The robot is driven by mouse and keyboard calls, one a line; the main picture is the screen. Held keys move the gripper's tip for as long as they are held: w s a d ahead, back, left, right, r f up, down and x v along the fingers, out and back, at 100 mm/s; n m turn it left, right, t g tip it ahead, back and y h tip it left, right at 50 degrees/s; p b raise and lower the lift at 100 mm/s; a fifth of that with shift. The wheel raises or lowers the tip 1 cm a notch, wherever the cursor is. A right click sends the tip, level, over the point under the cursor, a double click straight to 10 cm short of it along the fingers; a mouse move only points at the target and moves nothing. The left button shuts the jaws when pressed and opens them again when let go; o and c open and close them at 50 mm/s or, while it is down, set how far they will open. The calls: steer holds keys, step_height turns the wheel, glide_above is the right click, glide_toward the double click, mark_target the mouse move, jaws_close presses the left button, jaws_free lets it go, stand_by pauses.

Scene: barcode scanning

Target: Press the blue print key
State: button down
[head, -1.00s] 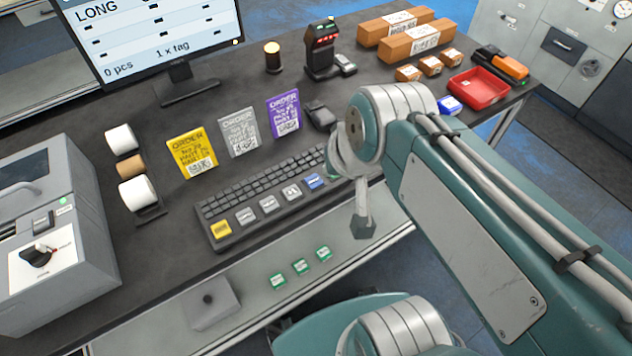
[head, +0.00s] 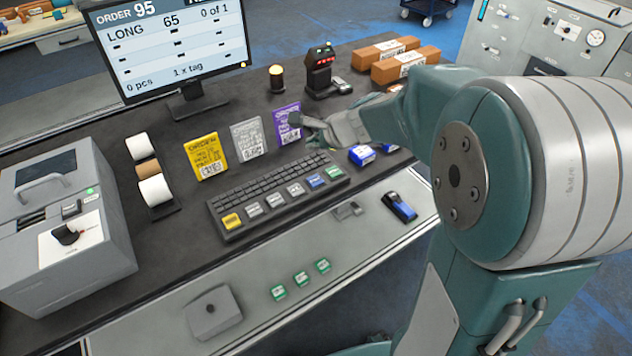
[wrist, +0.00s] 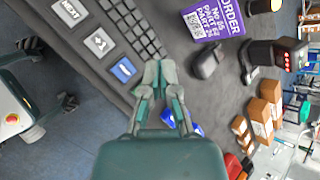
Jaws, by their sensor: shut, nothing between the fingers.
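The blue key (head: 316,181) is on the front row of the dark keyboard (head: 245,201), toward its right end, with a green key (head: 334,172) to its right. The blue key also shows in the wrist view (wrist: 122,69), left of my fingertips. My gripper (head: 300,120) is in the air beyond the keyboard's right end, in front of the purple order card. In the wrist view its fingers (wrist: 159,70) meet at the tips with nothing between them. They appear apart from the blue key and hide the keyboard's near corner there.
The purple card (head: 287,118) stands behind my gripper, beside grey (head: 248,139) and yellow (head: 206,157) cards. A mouse (wrist: 207,60) lies near my fingers in the wrist view. Blue-white boxes (head: 362,155) and a blue handheld device (head: 399,206) are to the right. The monitor (head: 172,50) reads "0 pcs".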

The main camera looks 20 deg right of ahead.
mark_target(315, 180)
steer(key=shift+w+d+f+m, duration=0.3)
steer(key=shift+d+f+m, duration=0.25)
steer(key=shift+m, duration=0.15)
steer(key=shift+f, duration=4.4)
steer(key=shift+f, duration=0.3)
